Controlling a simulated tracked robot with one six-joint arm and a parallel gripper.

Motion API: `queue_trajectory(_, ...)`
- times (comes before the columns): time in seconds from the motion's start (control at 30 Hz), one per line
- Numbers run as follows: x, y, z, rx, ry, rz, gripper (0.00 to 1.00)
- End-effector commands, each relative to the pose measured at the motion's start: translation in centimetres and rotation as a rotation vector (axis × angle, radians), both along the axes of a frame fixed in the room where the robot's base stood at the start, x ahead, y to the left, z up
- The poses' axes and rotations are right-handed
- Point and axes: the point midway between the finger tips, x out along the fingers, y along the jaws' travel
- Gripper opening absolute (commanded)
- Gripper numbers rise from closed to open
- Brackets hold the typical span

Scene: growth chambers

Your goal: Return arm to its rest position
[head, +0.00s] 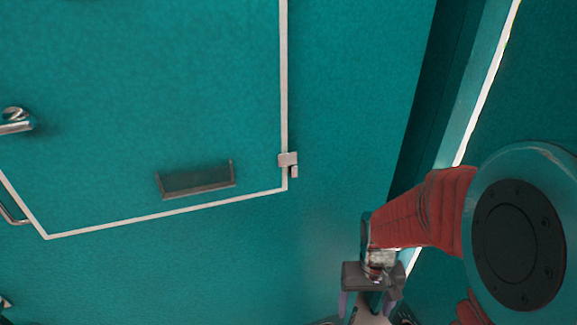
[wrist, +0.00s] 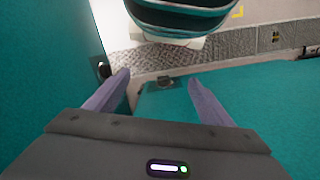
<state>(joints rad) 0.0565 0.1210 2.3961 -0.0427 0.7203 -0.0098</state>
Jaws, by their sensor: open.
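My gripper (head: 368,304) hangs at the lower right of the head view, at the end of my red-sleeved arm, with its fingers pointing down. In the wrist view my gripper (wrist: 157,85) shows two purple fingers set wide apart with nothing between them. It is open and empty. The fingertips appear apart from any surface, though the exact distance is unclear.
A teal wall with a white-edged door panel (head: 140,120) fills the left of the head view. It carries a small ledge (head: 197,181), a latch (head: 288,160) and a metal handle (head: 15,122). In the wrist view a teal surface (wrist: 265,105) lies at right and a teal wall (wrist: 45,60) at left.

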Motion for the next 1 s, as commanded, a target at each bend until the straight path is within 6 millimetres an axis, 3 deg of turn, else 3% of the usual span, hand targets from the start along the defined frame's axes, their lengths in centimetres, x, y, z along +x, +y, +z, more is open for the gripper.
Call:
queue_trajectory(0.3, -1.4, 0.7, 5.9, 0.004, -0.081, -0.013, 0.75)
queue_trajectory(1.0, -4.1, 2.1, 16.8, 0.017, -0.372, -0.003, 0.75)
